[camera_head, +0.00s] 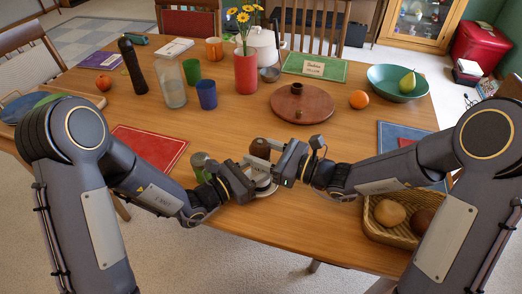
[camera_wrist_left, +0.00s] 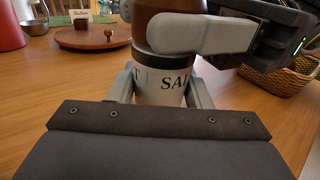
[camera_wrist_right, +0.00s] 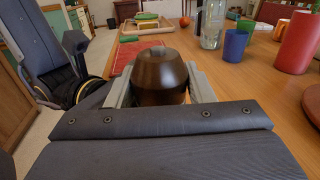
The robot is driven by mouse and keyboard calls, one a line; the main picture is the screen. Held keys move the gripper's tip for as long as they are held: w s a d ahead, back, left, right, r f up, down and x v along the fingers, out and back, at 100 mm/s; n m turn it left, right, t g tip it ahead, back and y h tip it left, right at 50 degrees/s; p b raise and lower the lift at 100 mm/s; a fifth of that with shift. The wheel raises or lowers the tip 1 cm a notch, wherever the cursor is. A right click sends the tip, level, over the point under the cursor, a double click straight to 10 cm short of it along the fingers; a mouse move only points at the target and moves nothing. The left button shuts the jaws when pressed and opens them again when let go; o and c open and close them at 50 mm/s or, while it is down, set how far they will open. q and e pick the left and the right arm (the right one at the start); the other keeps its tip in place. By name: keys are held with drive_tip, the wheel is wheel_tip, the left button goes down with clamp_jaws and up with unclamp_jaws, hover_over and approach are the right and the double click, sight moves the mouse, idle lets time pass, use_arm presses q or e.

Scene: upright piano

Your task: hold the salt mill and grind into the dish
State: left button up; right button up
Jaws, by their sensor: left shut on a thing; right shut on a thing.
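The salt mill has a dark brown top (camera_head: 260,149) and a white body with dark lettering, which shows in the left wrist view (camera_wrist_left: 160,88). It stands upright near the table's front edge. My left gripper (camera_head: 252,178) is shut on the white body. My right gripper (camera_head: 274,150) is shut on the brown top, just above; the top also shows between its fingers in the right wrist view (camera_wrist_right: 160,76).
A greenish container (camera_head: 199,160) stands close left of my left gripper. A wicker basket (camera_head: 400,233) with round rolls is at the right front. A round brown board (camera_head: 302,103), red vase (camera_head: 246,75) and blue cup (camera_head: 207,95) stand farther back. The wood between is clear.

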drive_tip(key=m+t+h, duration=0.1)
drive_tip(key=t, duration=0.1)
drive_tip(key=m+t+h, duration=0.1)
drive_tip(key=m+t, duration=0.1)
drive_tip(key=shift+s+a+h, duration=0.15)
drive_tip(key=shift+h, duration=0.25)
drive_tip(key=shift+m+t+h, duration=0.9)
drive_tip(key=shift+t+h, duration=0.1)
drive_tip(key=shift+h, duration=0.1)
drive_tip(key=o, duration=1)
drive_tip(key=v, duration=1.2)
